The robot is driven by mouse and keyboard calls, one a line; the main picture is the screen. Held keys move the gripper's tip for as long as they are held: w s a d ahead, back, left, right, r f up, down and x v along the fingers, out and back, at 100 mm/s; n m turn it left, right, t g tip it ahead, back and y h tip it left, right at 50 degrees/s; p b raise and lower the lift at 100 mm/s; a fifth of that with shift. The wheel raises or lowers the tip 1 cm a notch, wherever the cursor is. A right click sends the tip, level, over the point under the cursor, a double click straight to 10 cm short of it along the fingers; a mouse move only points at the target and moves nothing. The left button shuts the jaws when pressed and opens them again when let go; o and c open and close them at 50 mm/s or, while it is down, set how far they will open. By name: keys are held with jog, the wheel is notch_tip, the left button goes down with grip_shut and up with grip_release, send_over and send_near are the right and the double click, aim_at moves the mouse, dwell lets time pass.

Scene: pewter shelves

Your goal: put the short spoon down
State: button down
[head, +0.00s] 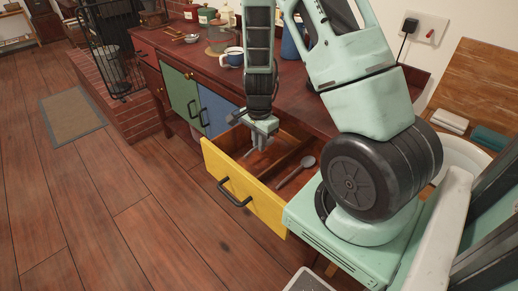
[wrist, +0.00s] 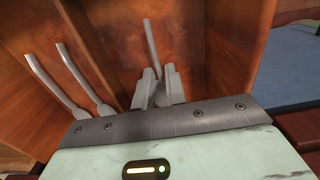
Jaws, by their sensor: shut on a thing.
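My gripper (head: 259,145) reaches down into the open yellow drawer (head: 243,190), in its left compartment. In the wrist view my gripper (wrist: 158,86) is shut on a grey spoon, apparently the short spoon (wrist: 152,48), whose thin handle sticks out beyond the fingers. The fingers hide the rest of it. I cannot tell whether it touches the drawer floor. Two other grey utensils, a first (wrist: 50,82) and a second (wrist: 82,78), lie across the divider in the other compartment. A spoon (head: 296,171) shows there in the head view.
A wooden divider (wrist: 90,42) stands close beside my gripper, and the drawer walls surround it. A mug (head: 232,56), canisters and a jar stand on the counter (head: 190,56) above. The floor (head: 110,185) left of the drawer is clear.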

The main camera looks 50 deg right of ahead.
aim_at(259, 157)
jog(key=shift+f, duration=1.25)
jog(key=shift+f+b, duration=0.45)
jog(key=c, duration=1.4)
grip_release()
jog(key=shift+c, duration=0.2)
jog(key=shift+r, duration=0.15)
